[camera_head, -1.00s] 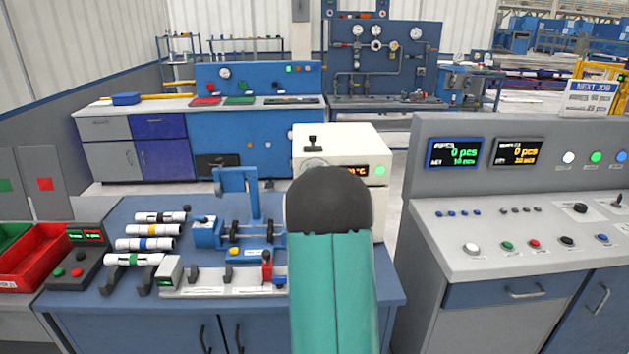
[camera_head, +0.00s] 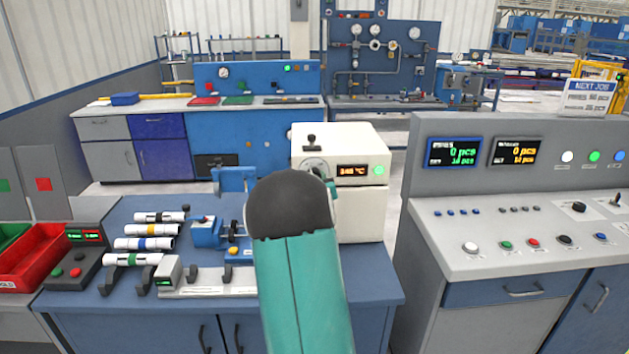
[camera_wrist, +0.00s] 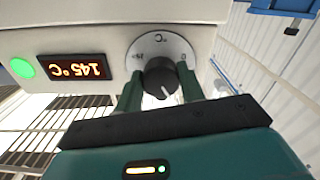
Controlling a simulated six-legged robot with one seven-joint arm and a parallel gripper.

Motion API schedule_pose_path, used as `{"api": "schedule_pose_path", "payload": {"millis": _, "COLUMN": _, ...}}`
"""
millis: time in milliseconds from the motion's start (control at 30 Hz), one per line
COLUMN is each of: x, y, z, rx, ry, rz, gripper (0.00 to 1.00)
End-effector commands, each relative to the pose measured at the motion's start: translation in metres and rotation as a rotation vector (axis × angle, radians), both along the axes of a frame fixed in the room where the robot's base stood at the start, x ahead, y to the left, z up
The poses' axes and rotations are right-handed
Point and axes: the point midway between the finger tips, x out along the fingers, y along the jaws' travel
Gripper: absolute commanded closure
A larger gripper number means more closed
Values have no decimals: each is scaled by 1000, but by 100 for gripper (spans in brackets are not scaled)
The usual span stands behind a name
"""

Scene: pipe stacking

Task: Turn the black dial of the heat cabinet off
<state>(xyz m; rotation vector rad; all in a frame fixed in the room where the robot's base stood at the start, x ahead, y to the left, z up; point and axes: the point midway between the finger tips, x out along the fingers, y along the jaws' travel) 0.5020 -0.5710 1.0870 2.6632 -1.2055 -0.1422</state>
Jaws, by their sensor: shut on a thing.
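The cream heat cabinet (camera_head: 362,222) stands at the back right of the blue bench. Its black dial (camera_wrist: 160,78) has a white pointer line and sits on a round scale plate, seen upside down in the wrist view. My gripper (camera_wrist: 160,86) has one green finger on each side of the dial and is shut on it. In the head view my arm hides most of the gripper and the dial. The cabinet's orange display (camera_wrist: 72,69) reads about 145 °C in the wrist view. A green light (camera_head: 379,170) glows beside it.
A black lever (camera_head: 312,141) stands on top of the cabinet. Pipes with coloured bands (camera_head: 150,244), a blue fixture (camera_head: 207,233) and a red bin (camera_head: 35,255) are on the left. A grey control console (camera_head: 500,230) stands to the right, across a gap.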

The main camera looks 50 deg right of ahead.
Motion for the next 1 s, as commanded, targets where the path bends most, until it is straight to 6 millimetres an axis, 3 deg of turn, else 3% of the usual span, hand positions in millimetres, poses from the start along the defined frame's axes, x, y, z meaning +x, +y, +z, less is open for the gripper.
{"api": "schedule_pose_path", "payload": {"millis": 1000, "x": -2, "y": -1, "z": 1, "rx": -636, "ry": 728, "rz": 1, "gripper": 84}}
